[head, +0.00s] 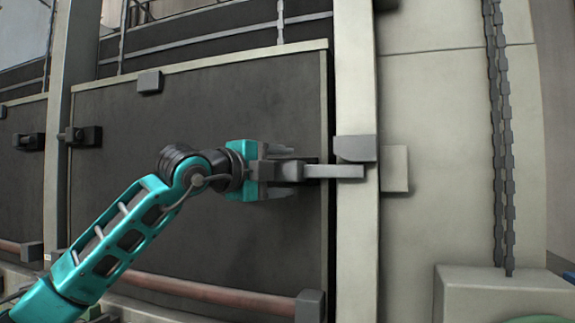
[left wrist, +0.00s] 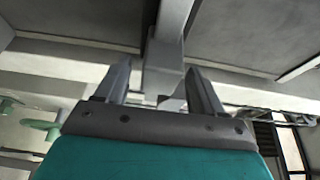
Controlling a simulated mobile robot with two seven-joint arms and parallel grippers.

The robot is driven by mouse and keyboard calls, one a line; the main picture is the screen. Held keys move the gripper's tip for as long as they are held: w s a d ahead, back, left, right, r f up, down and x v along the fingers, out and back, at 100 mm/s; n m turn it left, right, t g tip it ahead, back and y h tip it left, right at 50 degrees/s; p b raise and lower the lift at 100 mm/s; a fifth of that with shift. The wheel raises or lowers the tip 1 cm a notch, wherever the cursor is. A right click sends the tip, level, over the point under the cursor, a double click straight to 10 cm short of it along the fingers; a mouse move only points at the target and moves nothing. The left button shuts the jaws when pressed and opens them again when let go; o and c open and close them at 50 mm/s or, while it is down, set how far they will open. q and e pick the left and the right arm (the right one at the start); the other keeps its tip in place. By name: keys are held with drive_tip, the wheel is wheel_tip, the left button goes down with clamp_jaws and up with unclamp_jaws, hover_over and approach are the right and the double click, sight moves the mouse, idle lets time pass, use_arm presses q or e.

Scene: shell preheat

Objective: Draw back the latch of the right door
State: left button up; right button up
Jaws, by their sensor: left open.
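The right door is a large dark panel (head: 230,100) with a pale frame, and it looks closed. Its latch bar (head: 335,171) is grey and runs level across the door's right edge to a grey keeper block (head: 355,149) on the pale post. My left gripper (head: 284,170) is at the latch's left end and hides part of it. In the left wrist view the open fingers (left wrist: 162,85) stand either side of a grey latch block (left wrist: 163,55); contact cannot be told. My right gripper is not in view.
A pale post (head: 355,240) stands right of the door, with a hanging chain (head: 503,150) beyond it. A reddish bar (head: 200,288) crosses low on the door. Another dark door (head: 20,185) with a black latch (head: 28,141) is at the far left.

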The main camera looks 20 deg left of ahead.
use_arm(q)
drive_tip(key=shift+x, duration=1.1)
